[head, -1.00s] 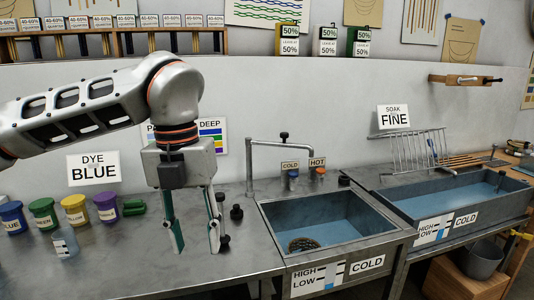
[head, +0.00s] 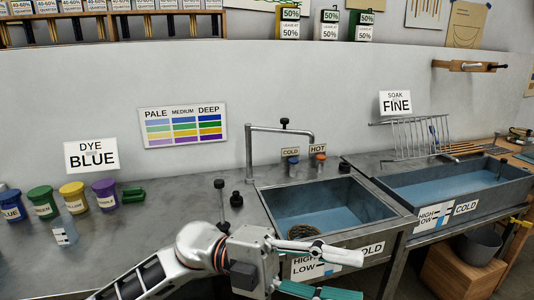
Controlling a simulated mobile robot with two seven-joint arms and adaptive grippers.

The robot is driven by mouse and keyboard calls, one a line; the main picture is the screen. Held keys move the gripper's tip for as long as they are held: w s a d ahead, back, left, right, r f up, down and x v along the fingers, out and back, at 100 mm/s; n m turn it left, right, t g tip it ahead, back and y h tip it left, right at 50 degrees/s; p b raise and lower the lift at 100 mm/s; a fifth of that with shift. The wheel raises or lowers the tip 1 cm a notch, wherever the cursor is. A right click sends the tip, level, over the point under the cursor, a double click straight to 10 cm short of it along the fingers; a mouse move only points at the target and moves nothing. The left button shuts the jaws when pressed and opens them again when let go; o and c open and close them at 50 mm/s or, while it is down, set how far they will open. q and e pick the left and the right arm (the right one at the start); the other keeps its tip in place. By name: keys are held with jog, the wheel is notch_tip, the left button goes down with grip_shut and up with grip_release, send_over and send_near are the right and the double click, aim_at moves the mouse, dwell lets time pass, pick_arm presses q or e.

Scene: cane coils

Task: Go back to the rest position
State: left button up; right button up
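My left gripper (head: 352,276) is at the lower middle of the head view, in front of the small sink's front edge. Its two fingers point right and stand apart, with nothing seen between them. Its arm comes in from the bottom left. My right gripper is not in view. A dark cane coil (head: 304,231) lies in the blue water of the small sink (head: 262,206), clear of the gripper.
Blue (head: 12,208), green (head: 43,203), yellow (head: 74,197) and purple (head: 105,195) dye jars stand at left, near a clear beaker (head: 64,231). A longer trough (head: 400,205) and a wire rack (head: 410,138) are at right.

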pick_arm(q)
jog(key=w+a+f+n+t+h, duration=0.2)
jog(key=w+a+f+n+t, duration=0.1)
jog(key=w+n+t, duration=0.45)
jog(key=w+a+f+n+t+h, duration=0.2)
jog(key=w+a+n+t, duration=0.2)
jog(key=n+t, duration=0.6)
jog(key=w+a+f+n+t+y, duration=0.2)
jog(key=a+f+n+t+y, duration=0.25)
jog(key=f, duration=0.25)
jog(key=w+a+f+n+t+y, duration=0.1)
jog(key=a+f+n+t+y, duration=0.25)
jog(key=f+n+y, duration=0.2)
jog(key=s+a+f+n+g+y, duration=0.2)
jog(key=s+a+f, duration=0.3)
jog(key=f, duration=0.5)
jog(key=s+a+f+n+g+y, duration=0.2)
jog(key=s+a+f+y, duration=0.2)
jog(key=f, duration=0.6)
jog(key=s+a+f+n+g+y, duration=0.2)
jog(key=s+a+f+y, duration=0.1)
jog(key=s+a+f, duration=0.3)
notch_tip(320, 180, down, 5)
jog(key=shift+s+a+r+n+g+y, duration=0.1)
jog(key=shift+s+a+n+g+y, duration=0.2)
jog(key=shift+s, duration=0.75)
